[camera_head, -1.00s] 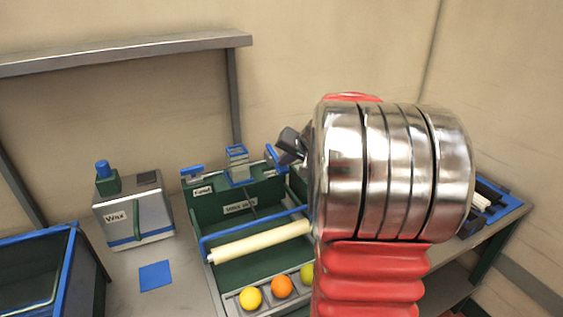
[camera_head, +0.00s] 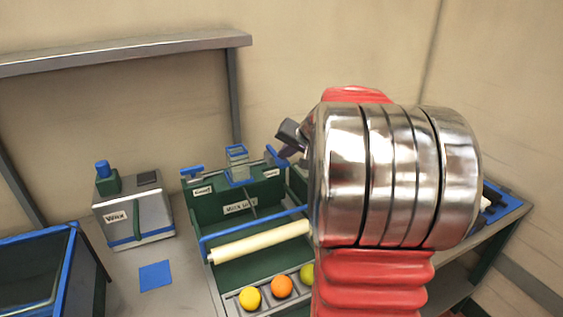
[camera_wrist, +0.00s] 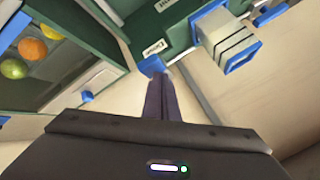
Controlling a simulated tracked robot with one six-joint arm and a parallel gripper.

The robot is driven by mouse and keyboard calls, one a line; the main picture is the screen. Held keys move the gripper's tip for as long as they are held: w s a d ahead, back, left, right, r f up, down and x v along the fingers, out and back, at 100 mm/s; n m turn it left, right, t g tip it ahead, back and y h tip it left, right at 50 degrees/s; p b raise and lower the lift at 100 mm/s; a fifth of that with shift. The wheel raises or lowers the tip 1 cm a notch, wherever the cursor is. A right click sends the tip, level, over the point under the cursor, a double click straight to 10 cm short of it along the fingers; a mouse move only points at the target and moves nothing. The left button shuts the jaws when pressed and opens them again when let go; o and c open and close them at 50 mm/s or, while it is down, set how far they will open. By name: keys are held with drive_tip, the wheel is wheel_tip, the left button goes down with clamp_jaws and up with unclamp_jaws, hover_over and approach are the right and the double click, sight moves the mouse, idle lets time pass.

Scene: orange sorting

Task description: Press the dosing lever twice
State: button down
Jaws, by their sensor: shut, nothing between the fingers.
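The green sorting bench unit (camera_head: 230,200) has small blue-topped levers at its left (camera_head: 192,171) and right (camera_head: 273,157) back corners. A grey block with a blue top (camera_head: 237,164) stands between them. A box labelled Wax (camera_head: 125,215) has a green upright handle (camera_head: 137,220) on its front. I cannot tell which of these is the dosing lever. My gripper (camera_wrist: 158,82) is shut and empty. In the wrist view its tips are at a blue tab (camera_wrist: 152,65) below a label; contact is unclear. In the head view my arm hides part of the unit.
A pale roller (camera_head: 260,242) crosses the unit, with yellow (camera_head: 250,298) and orange (camera_head: 282,286) fruit in front. A blue square (camera_head: 155,275) lies on the table. A dark, blue-rimmed bin (camera_head: 40,236) is at left, a blue tray (camera_head: 510,207) at right.

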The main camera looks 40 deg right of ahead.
drive_tip(key=shift+r, duration=0.6)
drive_tip(key=shift+r, duration=2.55)
idle(0.8)
